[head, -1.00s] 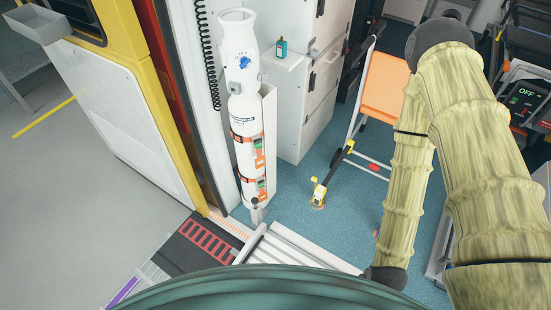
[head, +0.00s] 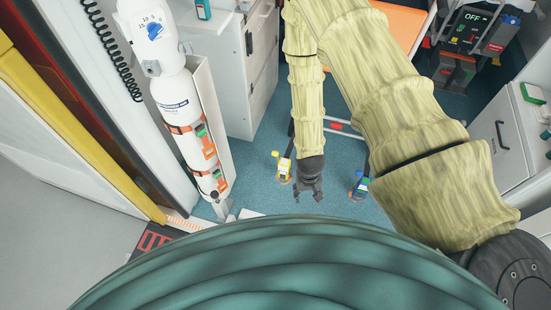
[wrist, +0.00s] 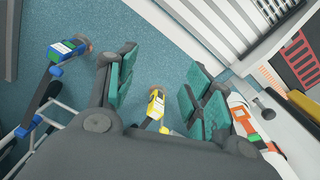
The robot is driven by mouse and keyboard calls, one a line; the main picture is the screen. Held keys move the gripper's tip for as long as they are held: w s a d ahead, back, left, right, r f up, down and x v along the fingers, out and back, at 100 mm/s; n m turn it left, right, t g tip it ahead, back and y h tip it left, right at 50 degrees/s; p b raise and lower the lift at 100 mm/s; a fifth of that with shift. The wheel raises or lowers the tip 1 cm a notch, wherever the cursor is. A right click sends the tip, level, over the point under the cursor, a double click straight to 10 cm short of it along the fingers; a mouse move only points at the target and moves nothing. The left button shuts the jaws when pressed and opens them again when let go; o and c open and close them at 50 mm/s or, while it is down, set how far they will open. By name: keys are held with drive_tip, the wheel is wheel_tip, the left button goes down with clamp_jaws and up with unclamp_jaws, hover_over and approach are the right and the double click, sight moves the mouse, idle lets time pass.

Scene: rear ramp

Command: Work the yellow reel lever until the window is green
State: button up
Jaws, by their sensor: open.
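The yellow reel (head: 284,167) stands on the blue floor near the ramp end, left of my gripper (head: 309,190) in the head view. In the wrist view the yellow reel (wrist: 155,106) shows beyond and between the parted finger pads of my gripper (wrist: 162,85). The jaws are open, empty and apart from the reel.
A white cylinder (head: 178,97) with orange straps stands at left. A folding frame with an orange panel (head: 402,28) stands behind my arm. White cabinets (head: 240,75) stand behind.

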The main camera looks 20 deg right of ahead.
drive_tip(key=w+f+m+b, duration=0.1)
drive_tip(key=w+f+b, duration=0.4)
drive_tip(key=w, duration=0.5)
drive_tip(key=w+f+m+b, duration=0.2)
drive_tip(key=w+f+b, duration=0.3)
drive_tip(key=w, duration=0.4)
drive_tip(key=r+m+b, duration=0.1)
drive_tip(key=b, duration=0.8)
hover_over(276, 152)
drive_tip(key=shift+y, duration=0.3)
wheel_tip(276, 152, down, 10)
drive_tip(key=b, duration=0.3)
drive_tip(key=shift+a, duration=0.15)
drive_tip(key=shift+c, duration=0.2)
clamp_jaws()
